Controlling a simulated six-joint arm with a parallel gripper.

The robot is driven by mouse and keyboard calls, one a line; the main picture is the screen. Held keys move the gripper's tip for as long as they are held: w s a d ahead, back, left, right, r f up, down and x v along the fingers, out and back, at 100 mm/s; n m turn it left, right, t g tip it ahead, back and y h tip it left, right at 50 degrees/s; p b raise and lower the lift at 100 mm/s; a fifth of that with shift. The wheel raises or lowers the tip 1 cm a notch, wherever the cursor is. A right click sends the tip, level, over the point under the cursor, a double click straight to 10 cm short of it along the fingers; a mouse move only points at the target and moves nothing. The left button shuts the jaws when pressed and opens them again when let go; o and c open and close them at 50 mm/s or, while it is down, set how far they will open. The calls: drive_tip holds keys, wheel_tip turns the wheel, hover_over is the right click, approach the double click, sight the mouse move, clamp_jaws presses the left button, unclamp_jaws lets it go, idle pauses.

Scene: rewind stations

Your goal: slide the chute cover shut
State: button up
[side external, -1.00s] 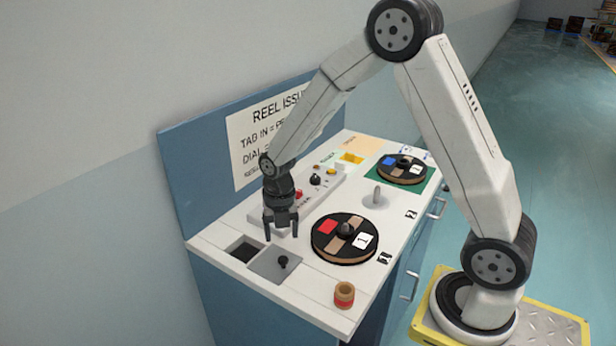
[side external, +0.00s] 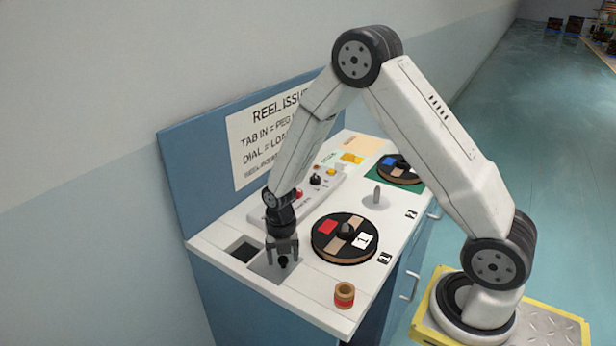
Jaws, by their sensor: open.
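The chute cover is a flat grey plate (side external: 262,265) set in the white bench top at the front left, with a small black knob (side external: 283,262) on it. The dark square chute opening (side external: 243,251) shows uncovered to the left of the plate. My gripper (side external: 283,262) points down with its open jaws low over the plate, one finger on either side of the knob. I cannot tell whether the fingers touch the knob. The gripper and wrist hide the back part of the plate.
A large reel (side external: 345,239) with red and white labels lies right of the gripper. A small orange-brown spool (side external: 344,294) stands near the front edge. A control panel (side external: 318,190) with knobs, an upright peg (side external: 377,196) and another reel (side external: 398,168) are farther back.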

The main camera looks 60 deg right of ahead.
clamp_jaws()
idle(0.3)
idle(1.2)
